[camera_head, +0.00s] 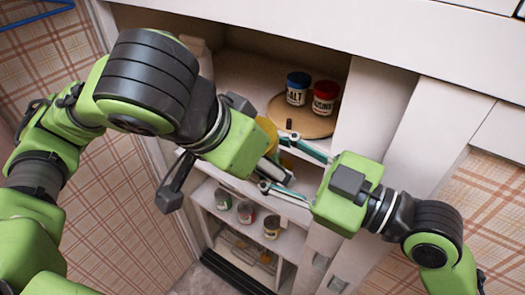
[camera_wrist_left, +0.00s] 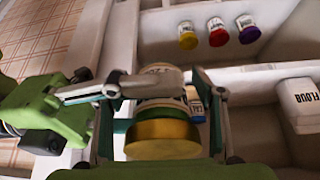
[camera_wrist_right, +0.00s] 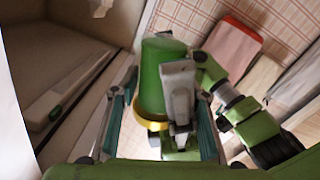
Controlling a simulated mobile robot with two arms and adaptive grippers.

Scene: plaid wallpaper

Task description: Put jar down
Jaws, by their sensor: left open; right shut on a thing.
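A jar with a yellow lid (camera_wrist_left: 163,140) and a pale, labelled body is between the two grippers in front of the cupboard. In the head view only part of its yellow lid (camera_head: 266,128) shows, with the left gripper covering the rest. My right gripper (camera_head: 276,163) reaches in from the right and is shut on the jar. My left gripper (camera_head: 268,158) is open, with its fingers on either side of the jar.
A blue-lidded salt jar (camera_head: 297,88) and a red-lidded jar (camera_head: 324,97) stand on a round wooden board (camera_head: 305,123) on the upper shelf. Several lidded jars stand on the lower shelf (camera_head: 290,242). A white flour container (camera_wrist_left: 303,105) is at the left wrist view's right.

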